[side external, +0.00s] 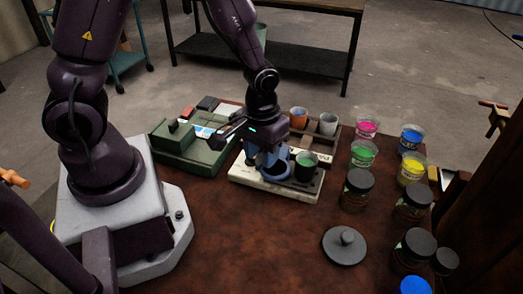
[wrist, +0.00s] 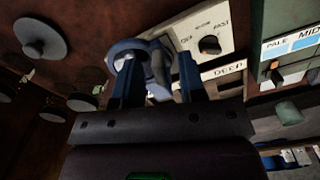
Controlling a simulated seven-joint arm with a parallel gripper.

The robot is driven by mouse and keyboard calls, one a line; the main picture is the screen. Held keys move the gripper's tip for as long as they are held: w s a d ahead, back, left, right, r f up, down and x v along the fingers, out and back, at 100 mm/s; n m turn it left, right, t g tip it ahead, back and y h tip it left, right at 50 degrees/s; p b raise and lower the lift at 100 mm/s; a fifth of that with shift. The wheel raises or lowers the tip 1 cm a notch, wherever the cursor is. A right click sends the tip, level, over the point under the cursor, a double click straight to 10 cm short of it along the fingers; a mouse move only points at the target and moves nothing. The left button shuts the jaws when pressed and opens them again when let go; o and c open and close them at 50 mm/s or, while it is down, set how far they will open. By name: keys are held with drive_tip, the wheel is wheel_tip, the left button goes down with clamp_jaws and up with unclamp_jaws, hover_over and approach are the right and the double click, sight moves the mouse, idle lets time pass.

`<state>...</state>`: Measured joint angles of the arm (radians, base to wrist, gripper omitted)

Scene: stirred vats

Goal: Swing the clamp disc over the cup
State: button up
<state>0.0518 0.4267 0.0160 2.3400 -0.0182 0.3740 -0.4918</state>
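The dark cup (side external: 305,172) with green contents stands upright on the right part of the white-topped stirrer base (side external: 262,186). The blue clamp disc (side external: 277,177) is low over the base, just left of the cup and not over it. My gripper (side external: 266,158) points down at the clamp disc. In the wrist view the clamp disc (wrist: 122,50) lies beyond the fingertips, and its grey-blue upright part stands between my two blue fingers (wrist: 163,80). The fingers are apart; whether they press on it is unclear. I cannot make out the cup in the wrist view.
A green box (side external: 195,150) stands left of the base, and a rack with cups (side external: 328,124) behind it. Several paint jars (side external: 361,153) and dark-lidded jars (side external: 357,188) stand right. A round lid (side external: 345,246) lies in front. A speed dial (wrist: 209,45) shows on the base.

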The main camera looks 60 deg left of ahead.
clamp_jaws()
